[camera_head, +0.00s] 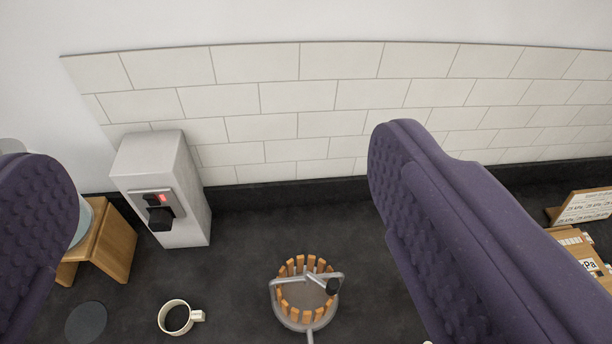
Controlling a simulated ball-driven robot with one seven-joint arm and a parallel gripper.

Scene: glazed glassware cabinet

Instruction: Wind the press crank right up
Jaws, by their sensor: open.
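The press (305,292) stands on the dark counter, low in the middle of the view. It has a ring of upright wooden slats, a grey metal base and a grey metal bar over the top. The crank, with a dark knob (333,286), sits at its upper right. My gripper (222,190) is open and empty. Its two purple padded fingers show large at the left and right edges, with the press beyond them, apart from both. Part of the counter at right is hidden behind the right finger.
A white mug (176,317) with dark contents and a dark round disc (86,322) lie left of the press. A grey box with a red-lit switch (163,190) and a wooden stand (108,238) are at left. Cardboard boxes (575,250) are at far right. A tiled wall (300,100) closes the back.

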